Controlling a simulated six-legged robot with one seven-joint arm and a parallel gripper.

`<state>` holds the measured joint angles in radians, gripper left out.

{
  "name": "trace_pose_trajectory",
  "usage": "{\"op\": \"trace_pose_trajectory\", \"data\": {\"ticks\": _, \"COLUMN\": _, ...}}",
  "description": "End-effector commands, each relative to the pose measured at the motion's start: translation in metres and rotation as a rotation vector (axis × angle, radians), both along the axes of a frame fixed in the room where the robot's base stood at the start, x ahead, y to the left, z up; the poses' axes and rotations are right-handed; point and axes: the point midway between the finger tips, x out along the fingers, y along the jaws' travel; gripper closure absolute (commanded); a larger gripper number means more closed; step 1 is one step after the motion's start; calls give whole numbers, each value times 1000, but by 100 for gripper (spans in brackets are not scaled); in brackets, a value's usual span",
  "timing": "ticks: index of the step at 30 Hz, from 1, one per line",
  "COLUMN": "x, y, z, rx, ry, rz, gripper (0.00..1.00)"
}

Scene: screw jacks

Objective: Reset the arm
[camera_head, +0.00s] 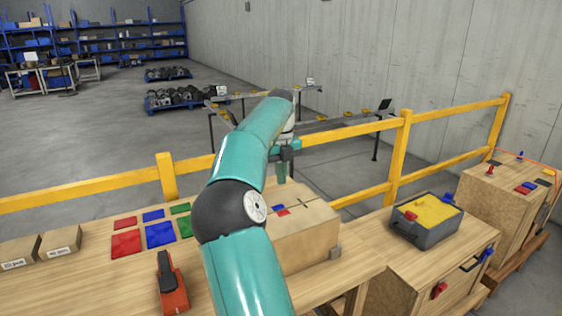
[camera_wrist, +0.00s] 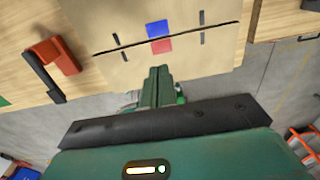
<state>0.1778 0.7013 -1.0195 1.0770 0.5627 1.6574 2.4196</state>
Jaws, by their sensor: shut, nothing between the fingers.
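My teal arm (camera_head: 240,180) reaches up and forward over the workbench in the head view. My gripper (camera_head: 282,165) hangs above the cardboard box (camera_head: 310,230), partly hidden by the arm. In the wrist view my gripper (camera_wrist: 158,72) has its two fingers together with nothing between them. The fingertips are seen just in front of the box top (camera_wrist: 200,65), which bears a blue square (camera_wrist: 157,28) and a red square (camera_wrist: 161,46) beside a dark seam. I cannot tell how far the fingertips are above the box.
A red and black tool (camera_head: 171,285) stands left of my arm; it also shows in the wrist view (camera_wrist: 52,62). Coloured squares (camera_head: 160,234) and small boxes (camera_head: 61,242) lie further left. A grey bin (camera_head: 425,235) stands right. A yellow rail (camera_head: 398,160) runs behind the bench.

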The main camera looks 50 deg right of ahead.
Motion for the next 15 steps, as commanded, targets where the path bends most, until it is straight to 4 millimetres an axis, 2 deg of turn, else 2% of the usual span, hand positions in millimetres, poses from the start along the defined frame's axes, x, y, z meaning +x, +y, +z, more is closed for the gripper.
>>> {"op": "trace_pose_trajectory", "data": {"ticks": 3, "x": 1, "y": -1, "z": 26, "rx": -3, "ry": -2, "rz": 1, "gripper": 100}}
{"op": "trace_pose_trajectory", "data": {"ticks": 6, "x": 2, "y": -1, "z": 39, "rx": -2, "ry": -2, "rz": 0, "gripper": 100}}
{"op": "trace_pose_trajectory", "data": {"ticks": 10, "x": 2, "y": -1, "z": 49, "rx": 0, "ry": -1, "rz": 0, "gripper": 100}}
{"op": "trace_pose_trajectory", "data": {"ticks": 15, "x": 2, "y": 0, "z": 51, "rx": 1, "ry": 0, "rz": 0, "gripper": 100}}
